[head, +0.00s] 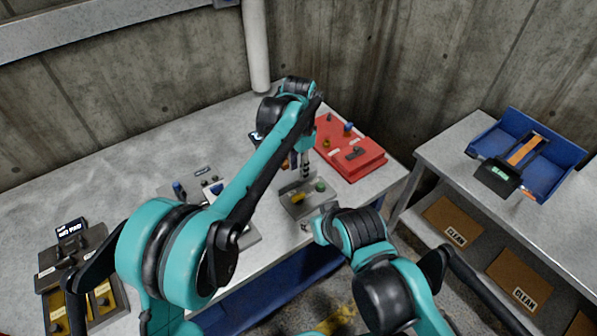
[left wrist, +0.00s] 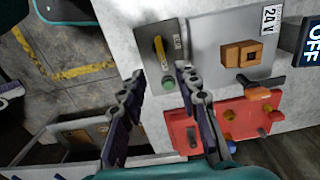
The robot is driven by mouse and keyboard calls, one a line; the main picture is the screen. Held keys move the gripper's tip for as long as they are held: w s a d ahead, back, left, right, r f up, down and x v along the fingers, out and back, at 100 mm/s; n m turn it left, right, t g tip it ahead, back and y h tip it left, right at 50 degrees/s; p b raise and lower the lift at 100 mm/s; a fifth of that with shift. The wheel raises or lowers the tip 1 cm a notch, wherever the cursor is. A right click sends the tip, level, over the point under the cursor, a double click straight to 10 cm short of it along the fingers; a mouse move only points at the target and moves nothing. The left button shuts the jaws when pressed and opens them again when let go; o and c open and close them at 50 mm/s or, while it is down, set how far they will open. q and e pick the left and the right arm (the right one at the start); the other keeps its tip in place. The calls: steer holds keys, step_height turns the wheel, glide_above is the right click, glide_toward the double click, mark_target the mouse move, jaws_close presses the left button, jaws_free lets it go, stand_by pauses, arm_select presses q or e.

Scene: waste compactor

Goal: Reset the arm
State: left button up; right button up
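My left arm (head: 255,165) reaches out over the table from the lower left. My left gripper (head: 303,166) points down above the table, near the grey plate and the red panel. In the left wrist view its two dark fingers (left wrist: 160,75) are spread apart with nothing between them. A grey plate (head: 298,208) with a yellow handle and green button lies just below the gripper in the head view. My right arm (head: 355,232) is bent at the lower middle. Its gripper fingers do not show.
A red panel (head: 357,172) with knobs lies right of the left gripper. A box (left wrist: 205,45) marked 24V has an orange switch, beside an OFF display (left wrist: 309,45). A yellow-black panel (head: 103,300) is at left. A blue tray (head: 570,160) stands on the side table. The table's far left is clear.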

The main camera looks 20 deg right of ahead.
arm_select(q)
steer(key=shift+a, duration=0.1)
stand_by(0.3)
steer(key=s+a+r+n+t+h+b, duration=0.1)
steer(key=s+a+r+n+t, duration=0.2)
steer(key=a, duration=0.9)
steer(key=s+a+r+n, duration=0.3)
steer(key=a+n, duration=0.2)
steer(key=a, duration=0.6)
steer(key=s+a+f+n+t+y+b, duration=0.1)
steer(key=s+a+f+n+t, duration=0.3)
steer(key=s+a, duration=0.8)
step_height(320, 180, down, 3)
steer(key=a+n, duration=0.2)
steer(key=n, duration=0.1)
steer(key=shift+s+r, duration=0.15)
steer(key=shift+s, duration=0.2)
steer(key=shift+r, duration=0.1)
